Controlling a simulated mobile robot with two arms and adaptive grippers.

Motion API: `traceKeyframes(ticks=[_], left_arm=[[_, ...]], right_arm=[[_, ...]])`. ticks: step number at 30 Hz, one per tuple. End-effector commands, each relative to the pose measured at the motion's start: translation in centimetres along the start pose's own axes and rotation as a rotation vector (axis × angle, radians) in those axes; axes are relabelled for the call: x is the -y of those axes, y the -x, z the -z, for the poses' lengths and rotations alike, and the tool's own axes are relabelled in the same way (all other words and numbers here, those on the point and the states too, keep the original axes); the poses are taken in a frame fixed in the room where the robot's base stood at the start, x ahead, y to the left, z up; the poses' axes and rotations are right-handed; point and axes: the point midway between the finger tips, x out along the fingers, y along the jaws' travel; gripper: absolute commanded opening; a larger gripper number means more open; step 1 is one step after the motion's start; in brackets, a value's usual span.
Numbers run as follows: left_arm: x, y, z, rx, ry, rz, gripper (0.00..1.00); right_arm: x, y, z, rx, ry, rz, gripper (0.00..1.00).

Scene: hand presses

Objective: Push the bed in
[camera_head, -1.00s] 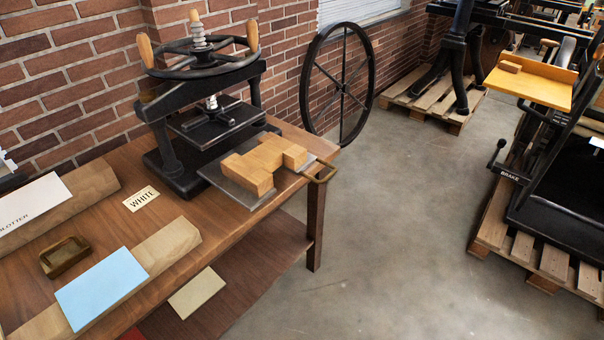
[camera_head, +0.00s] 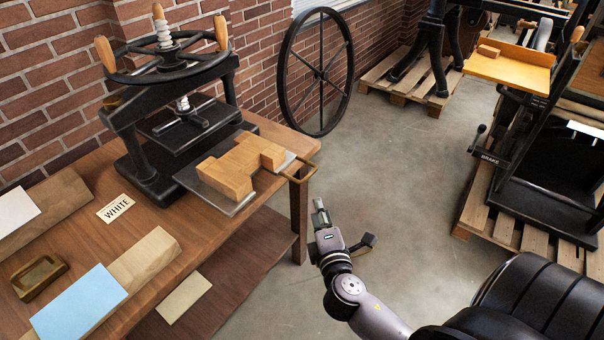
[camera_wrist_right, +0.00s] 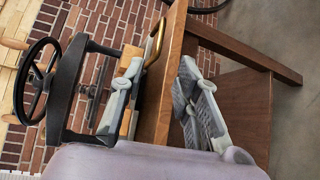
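The black press (camera_head: 165,110) with a handwheel stands on the wooden table. Its bed (camera_head: 215,200), a flat grey plate, sticks out to the right from under the raised platen and carries light wooden blocks (camera_head: 240,167). A brass handle (camera_head: 300,171) at the bed's outer end overhangs the table edge; it also shows in the right wrist view (camera_wrist_right: 155,46). My right gripper (camera_head: 320,207) is below and right of the handle in the head view, apart from it. In the wrist view its fingers (camera_wrist_right: 158,95) are spread and empty. My left gripper is out of view.
A white card (camera_head: 115,208), a brass tray (camera_head: 38,277) and a blue sheet (camera_head: 80,305) on a board lie on the table (camera_head: 75,240). A spoked wheel (camera_head: 316,72) leans by the brick wall. Open floor (camera_head: 385,180) lies right of the table.

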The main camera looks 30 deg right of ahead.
Motion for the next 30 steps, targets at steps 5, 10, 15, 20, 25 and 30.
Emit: traceKeyframes(ticks=[5,10,15,20,25,30], left_arm=[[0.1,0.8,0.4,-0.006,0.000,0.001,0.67],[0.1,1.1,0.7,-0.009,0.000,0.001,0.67],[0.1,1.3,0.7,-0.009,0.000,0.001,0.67],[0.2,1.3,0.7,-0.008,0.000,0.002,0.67],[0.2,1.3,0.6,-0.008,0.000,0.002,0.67],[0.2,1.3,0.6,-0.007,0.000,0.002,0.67]], right_arm=[[-0.3,-3.9,-0.1,0.001,0.002,-0.003,0.30],[-0.3,-7.7,-0.1,0.002,0.000,-0.002,0.30],[-0.2,-11.3,0.0,0.001,-0.002,-0.001,0.30],[-0.1,-13.8,0.0,0.001,-0.001,0.000,0.30],[0.0,-15.3,0.0,-0.001,-0.002,0.000,0.30],[0.0,-15.7,0.0,-0.001,-0.002,0.001,0.30]])
